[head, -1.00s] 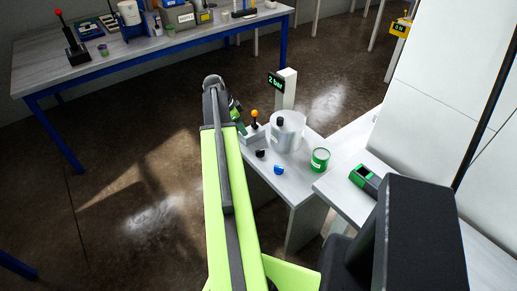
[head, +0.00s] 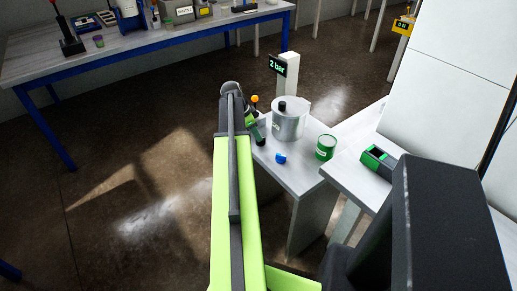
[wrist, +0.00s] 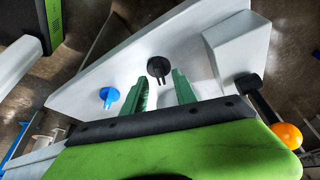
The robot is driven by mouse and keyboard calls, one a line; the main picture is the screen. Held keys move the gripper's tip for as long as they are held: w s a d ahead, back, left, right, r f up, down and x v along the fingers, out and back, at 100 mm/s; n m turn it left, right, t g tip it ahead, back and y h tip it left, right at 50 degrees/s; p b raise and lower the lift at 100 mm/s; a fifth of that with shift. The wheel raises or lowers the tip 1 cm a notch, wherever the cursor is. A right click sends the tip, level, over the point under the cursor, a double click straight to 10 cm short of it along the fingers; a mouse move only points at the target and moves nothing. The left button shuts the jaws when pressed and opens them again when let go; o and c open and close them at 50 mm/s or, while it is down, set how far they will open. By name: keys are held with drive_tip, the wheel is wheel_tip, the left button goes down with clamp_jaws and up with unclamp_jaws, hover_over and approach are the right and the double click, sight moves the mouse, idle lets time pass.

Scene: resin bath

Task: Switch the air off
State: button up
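My gripper (wrist: 160,86) is open and empty, with its two green fingers apart. A black knob (wrist: 159,67) stands just beyond the fingertips, near the middle of the gap; I cannot tell if they touch. In the wrist view a blue knob (wrist: 109,96) is left of the fingers. A lever with an orange ball (wrist: 286,136) is on the right, beside a pale box (wrist: 238,48). In the head view the orange ball (head: 254,98) and blue knob (head: 281,158) show on the small table. A display (head: 277,65) behind reads "2 bar". I see no air label.
A grey pot (head: 289,122) and a green can (head: 326,147) stand on the small table (head: 303,180), right of my gripper. A green-and-black device (head: 378,158) lies on a white surface farther right. A blue-legged bench (head: 100,60) is at the back left.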

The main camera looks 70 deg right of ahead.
drive_tip(key=b+x, duration=0.1)
drive_tip(key=x, duration=0.2)
drive_tip(key=shift+f+b, duration=0.2)
drive_tip(key=shift+b, duration=0.15)
drive_tip(key=shift+r, duration=0.1)
clamp_jaws()
